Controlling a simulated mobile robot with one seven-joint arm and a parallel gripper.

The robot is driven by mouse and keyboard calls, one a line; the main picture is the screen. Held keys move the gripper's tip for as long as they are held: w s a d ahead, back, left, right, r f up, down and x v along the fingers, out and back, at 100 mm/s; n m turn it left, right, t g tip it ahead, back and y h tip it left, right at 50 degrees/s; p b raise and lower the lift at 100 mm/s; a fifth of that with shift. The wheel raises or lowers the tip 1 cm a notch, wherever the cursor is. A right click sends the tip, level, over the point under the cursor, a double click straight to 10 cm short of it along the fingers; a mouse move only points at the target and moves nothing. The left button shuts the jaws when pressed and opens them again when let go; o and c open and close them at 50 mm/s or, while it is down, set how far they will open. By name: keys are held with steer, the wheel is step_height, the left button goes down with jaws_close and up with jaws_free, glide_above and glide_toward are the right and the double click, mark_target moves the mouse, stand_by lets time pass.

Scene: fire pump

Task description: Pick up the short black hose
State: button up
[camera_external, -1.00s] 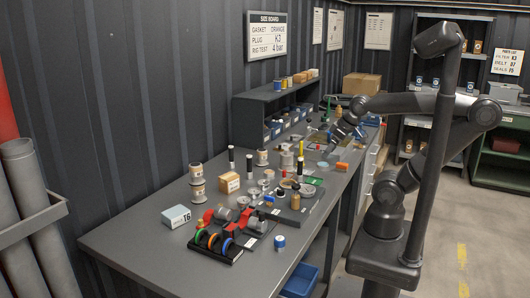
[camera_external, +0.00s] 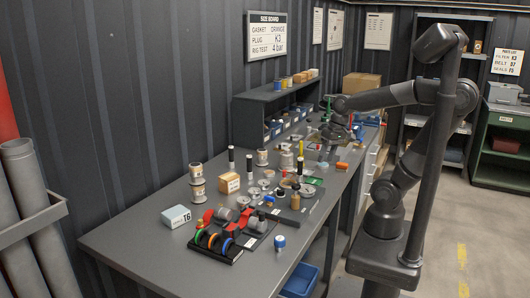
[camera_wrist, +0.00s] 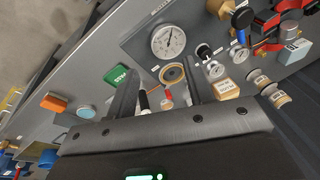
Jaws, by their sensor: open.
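Upright black pieces with pale bands or ends stand on the grey bench: one at the left (camera_external: 231,157), one beside it (camera_external: 249,166) and one farther right (camera_external: 300,168). I cannot tell for sure which is the short black hose. In the wrist view a black piece with a white end (camera_wrist: 143,99) shows just inside the left finger, partly hidden by my gripper. My gripper (camera_wrist: 163,66) is open, with nothing held between its fingers. In the external view my gripper (camera_external: 327,152) is above the far half of the bench, fingers pointing down.
A large dial gauge (camera_wrist: 168,41) on a grey plate, a green box (camera_wrist: 117,75) and an orange block (camera_wrist: 54,103) lie near my fingers. Cans, fittings and a ring rack (camera_external: 216,246) crowd the near bench. A shelf unit (camera_external: 262,100) stands against the wall.

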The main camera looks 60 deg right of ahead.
steer(key=w+f+m+g+y, duration=0.2)
steer(key=w+f+m+y, duration=0.15)
steer(key=m+y, duration=0.2)
steer(key=m+t+y, duration=0.3)
steer(key=m+y, duration=0.4)
steer(key=m, duration=0.3)
glide_above(300, 175)
steer(key=s+a, duration=0.2)
steer(key=s, duration=0.2)
steer(key=w+d+f+m+t+y, duration=0.2)
steer(key=d+m+t, duration=0.25)
steer(key=d, duration=0.35)
steer(key=shift+w+a+f, duration=0.1)
steer(key=shift+a+f, duration=0.05)
steer(key=shift+f, duration=1.3)
steer(key=shift+w+a+f, duration=0.1)
steer(key=shift+f, duration=1.3)
steer(key=x, duration=0.5)
steer(key=shift+f, duration=0.3)
steer(key=shift+c, duration=0.5)
jaws_close()
